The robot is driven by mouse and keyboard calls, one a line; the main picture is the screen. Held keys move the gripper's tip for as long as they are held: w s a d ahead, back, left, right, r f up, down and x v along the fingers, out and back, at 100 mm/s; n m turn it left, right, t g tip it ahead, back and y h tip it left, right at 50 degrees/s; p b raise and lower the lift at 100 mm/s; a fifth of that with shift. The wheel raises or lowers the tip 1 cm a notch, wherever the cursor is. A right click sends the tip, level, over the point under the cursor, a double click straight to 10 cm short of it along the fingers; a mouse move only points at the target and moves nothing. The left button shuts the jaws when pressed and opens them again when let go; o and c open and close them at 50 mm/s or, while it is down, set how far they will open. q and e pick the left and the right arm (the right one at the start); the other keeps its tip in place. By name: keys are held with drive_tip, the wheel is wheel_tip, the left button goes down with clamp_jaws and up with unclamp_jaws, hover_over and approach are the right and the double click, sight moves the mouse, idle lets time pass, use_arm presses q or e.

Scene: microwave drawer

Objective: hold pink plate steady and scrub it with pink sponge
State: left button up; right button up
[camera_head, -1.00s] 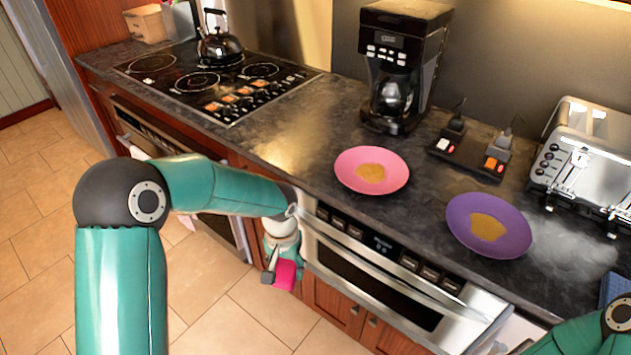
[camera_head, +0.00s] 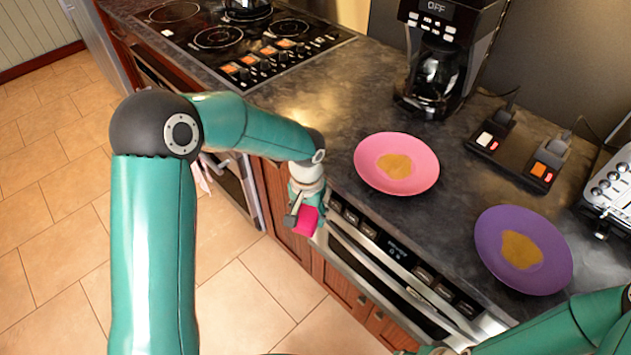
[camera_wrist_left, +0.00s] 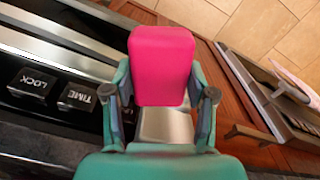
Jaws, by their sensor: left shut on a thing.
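The pink plate (camera_head: 423,158) lies flat on the dark counter near its front edge, with a tan stain (camera_head: 394,166) in its middle. The pink sponge (camera_head: 306,221) is in my left gripper (camera_head: 304,212), below the counter edge and in front of the microwave drawer. In the left wrist view the sponge (camera_wrist_left: 161,68) sits between the two fingers of the gripper (camera_wrist_left: 161,100), which are shut on it. The gripper is apart from the plate, to its lower left. My right arm shows at the lower right; its gripper is not clearly visible.
A purple plate (camera_head: 553,243) with a tan stain lies to the right of the pink one. A coffee maker (camera_head: 436,70) stands behind, with a switch panel (camera_head: 520,150) and toaster (camera_head: 615,190) at right. The microwave drawer (camera_head: 385,265) is below the counter edge; a stove (camera_head: 235,45) is at left.

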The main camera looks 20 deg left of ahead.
sight(312, 214)
use_arm(q)
drive_tip(key=shift+d, duration=0.35)
drive_tip(key=shift+w+r, duration=0.1)
drive_tip(key=shift+r, duration=0.05)
wheel_tip(312, 214, up, 10)
drive_tip(key=p, duration=1)
drive_tip(key=shift+d, duration=0.1)
